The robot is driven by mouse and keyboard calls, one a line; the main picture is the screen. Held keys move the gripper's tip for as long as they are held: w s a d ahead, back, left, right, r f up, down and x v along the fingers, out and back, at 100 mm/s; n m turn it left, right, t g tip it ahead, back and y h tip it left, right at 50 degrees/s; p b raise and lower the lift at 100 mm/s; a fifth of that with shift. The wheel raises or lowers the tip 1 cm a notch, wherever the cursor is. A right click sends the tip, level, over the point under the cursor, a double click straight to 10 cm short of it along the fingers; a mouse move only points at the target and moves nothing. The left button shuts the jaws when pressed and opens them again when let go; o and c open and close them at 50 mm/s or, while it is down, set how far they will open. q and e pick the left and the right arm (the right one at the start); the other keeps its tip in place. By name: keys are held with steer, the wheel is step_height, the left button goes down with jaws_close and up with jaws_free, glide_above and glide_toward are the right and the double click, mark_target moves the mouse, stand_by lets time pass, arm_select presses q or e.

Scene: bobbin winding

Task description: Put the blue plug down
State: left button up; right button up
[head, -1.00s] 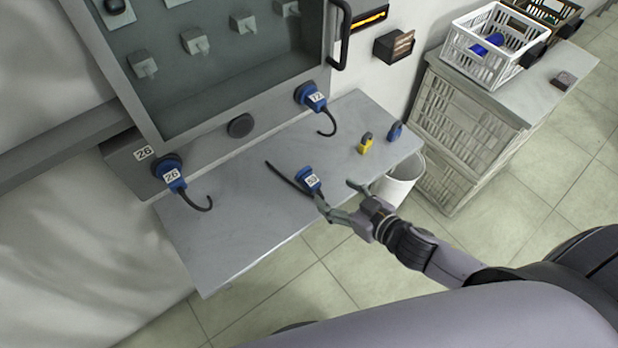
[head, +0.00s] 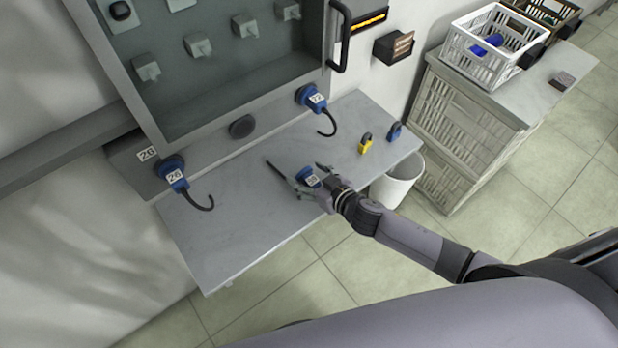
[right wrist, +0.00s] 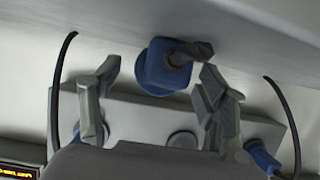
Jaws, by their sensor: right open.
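The blue plug (head: 308,178) with a white number label and a dark cable lies on the grey shelf (head: 230,235). My right gripper (head: 310,176) is open in the head view, with its fingers on either side of the plug. In the right wrist view the plug (right wrist: 165,68) shows beyond and between the open fingertips (right wrist: 155,80); I cannot tell whether a finger touches it. Two other blue plugs, one labelled 26 (head: 174,178) and one labelled 72 (head: 313,98), sit in the panel below the cabinet. My left gripper is not in view.
A yellow padlock (head: 365,145) and a blue padlock (head: 394,132) stand at the shelf's right end. A white bin (head: 398,185) stands below that end. A white basket (head: 480,65) sits on the side cabinet at right. The shelf's front left is clear.

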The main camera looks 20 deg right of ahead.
steer(key=c, duration=1.4)
